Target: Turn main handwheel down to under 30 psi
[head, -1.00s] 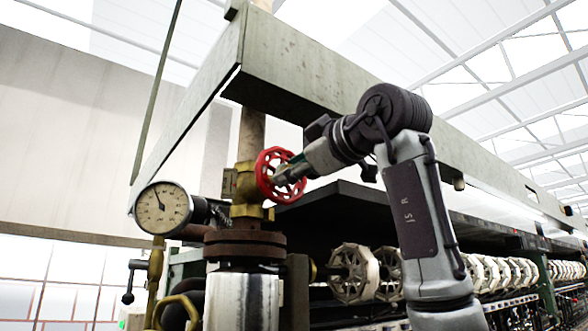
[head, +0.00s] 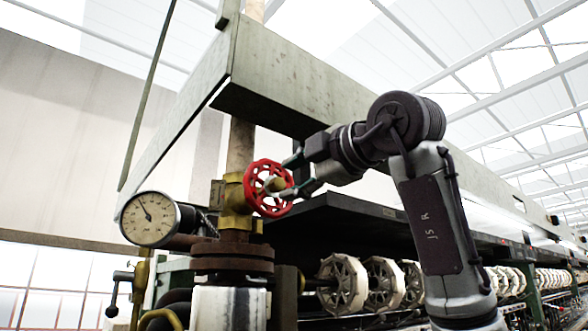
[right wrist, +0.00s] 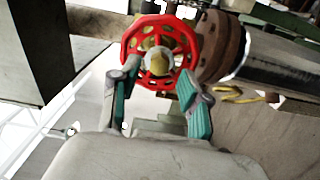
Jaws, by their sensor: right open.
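The red main handwheel (head: 262,189) sits on a brass valve (head: 235,195) on the vertical pipe. It also shows in the right wrist view (right wrist: 128,48), with a brass hub in its middle. The round pressure gauge (head: 149,219) is left of the valve. Its needle points up and to the left; the numbers are too small to read. My right gripper (head: 286,177) is open at the right side of the wheel. In the right wrist view its fingers (right wrist: 155,84) are spread at the wheel's near side, with nothing gripped between them. My left gripper is not in view.
A small lever valve (head: 115,290) is below the gauge.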

